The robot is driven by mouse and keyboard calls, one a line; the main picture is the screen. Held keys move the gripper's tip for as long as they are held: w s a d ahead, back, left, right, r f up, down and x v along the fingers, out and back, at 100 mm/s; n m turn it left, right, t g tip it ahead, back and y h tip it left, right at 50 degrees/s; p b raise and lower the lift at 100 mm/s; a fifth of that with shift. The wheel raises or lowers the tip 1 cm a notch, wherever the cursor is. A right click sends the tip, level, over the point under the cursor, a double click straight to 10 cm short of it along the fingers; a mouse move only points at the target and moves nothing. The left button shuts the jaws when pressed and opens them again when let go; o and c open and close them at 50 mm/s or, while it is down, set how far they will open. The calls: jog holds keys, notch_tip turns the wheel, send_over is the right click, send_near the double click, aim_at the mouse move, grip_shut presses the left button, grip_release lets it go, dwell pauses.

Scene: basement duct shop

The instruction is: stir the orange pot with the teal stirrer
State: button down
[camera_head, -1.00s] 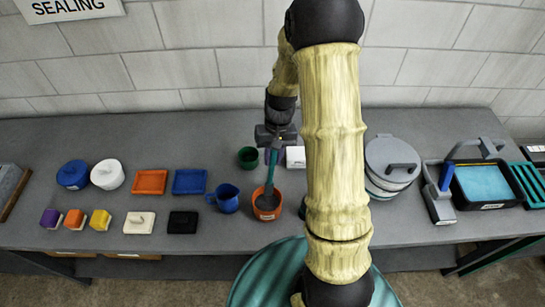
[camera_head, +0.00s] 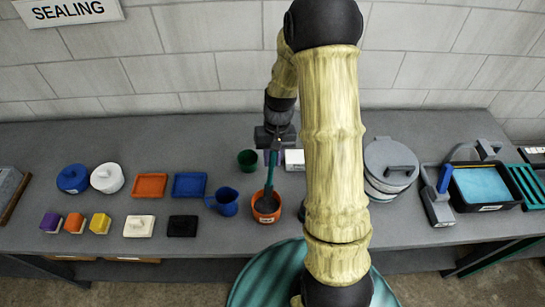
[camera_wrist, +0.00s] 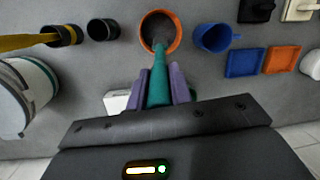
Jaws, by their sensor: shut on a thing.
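The orange pot (camera_head: 266,214) stands on the grey bench, left of my arm in the head view; dark contents show inside. In the wrist view the orange pot (camera_wrist: 171,22) is at the top middle. The teal stirrer (camera_head: 269,179) points down into it, its lower end inside the pot. In the wrist view the teal stirrer (camera_wrist: 159,88) runs from between my fingers to the pot. My gripper (camera_wrist: 160,90) has purple fingers shut on the stirrer, above and behind the pot. The stirrer's tip is hard to make out in the contents.
A blue mug (camera_head: 226,201) stands close left of the pot, and a green cup (camera_head: 248,160) behind it. Bare bench lies in front of the blue mug.

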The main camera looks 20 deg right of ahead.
jog(key=shift+s+a+p+v, duration=0.1)
jog(key=shift+a+p+v, duration=0.05)
jog(key=shift+p+v, duration=0.6)
jog(key=shift+s+a+p+v, duration=0.15)
jog(key=shift+p+v, duration=0.35)
jog(key=shift+v, duration=0.4)
jog(key=shift+s+a+p+v, duration=0.1)
jog(key=shift+p+v, duration=0.5)
jog(key=shift+v, duration=0.25)
